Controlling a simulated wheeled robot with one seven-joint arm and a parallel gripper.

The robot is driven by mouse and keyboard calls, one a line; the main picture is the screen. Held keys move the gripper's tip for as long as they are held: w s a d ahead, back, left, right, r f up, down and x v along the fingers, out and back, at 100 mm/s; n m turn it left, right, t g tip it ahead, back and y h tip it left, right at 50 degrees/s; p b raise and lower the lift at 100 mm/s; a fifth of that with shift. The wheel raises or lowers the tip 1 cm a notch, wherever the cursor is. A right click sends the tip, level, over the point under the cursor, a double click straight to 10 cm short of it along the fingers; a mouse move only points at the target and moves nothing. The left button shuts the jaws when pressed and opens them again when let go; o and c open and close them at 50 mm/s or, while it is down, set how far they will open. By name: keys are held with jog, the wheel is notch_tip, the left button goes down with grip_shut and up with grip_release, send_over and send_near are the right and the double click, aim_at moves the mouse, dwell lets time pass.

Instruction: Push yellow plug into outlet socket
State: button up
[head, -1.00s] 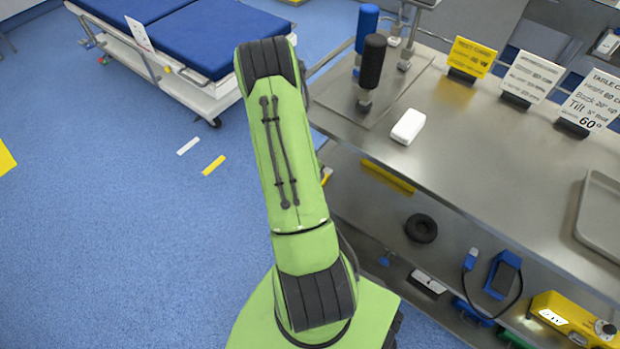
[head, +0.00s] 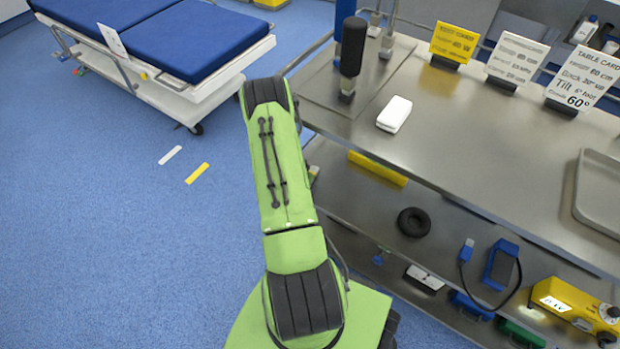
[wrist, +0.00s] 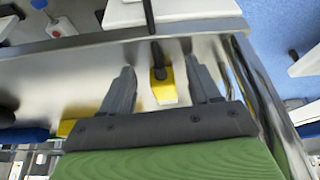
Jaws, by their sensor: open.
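The yellow plug (wrist: 163,88) shows in the wrist view, a yellow body with a dark upper part and dark cord. It is between the two dark fingers of my gripper (wrist: 159,68), with visible gaps on both sides in the picture. My gripper is open. Whether the plug lies level with the fingertips or beyond them I cannot tell. In the head view my green arm hides the gripper and the plug. I cannot make out the outlet socket with certainty in either view.
The steel table (head: 460,150) bears a white box (head: 394,114), a black handle (head: 352,47), sign cards and a grey tray (head: 597,190). Its lower shelf holds a black ring (head: 413,222) and a yellow device (head: 575,305).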

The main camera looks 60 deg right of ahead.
jog(key=shift+c, duration=0.4)
jog(key=c, duration=1.1)
jog(key=shift+o, duration=0.2)
jog(key=shift+r+p, duration=0.3)
jog(key=shift+r, duration=0.35)
notch_tip(320, 180, up, 3)
jog(key=shift+f+p, duration=0.2)
jog(key=shift+p, duration=0.45)
jog(key=w+a+p, duration=0.1)
jog(key=a+p, duration=0.1)
jog(key=a, duration=1.6)
jog(key=shift+f, duration=0.15)
jog(key=o, duration=0.5)
jog(key=shift+c, duration=0.2)
grip_shut()
jog(key=shift+f, duration=0.1)
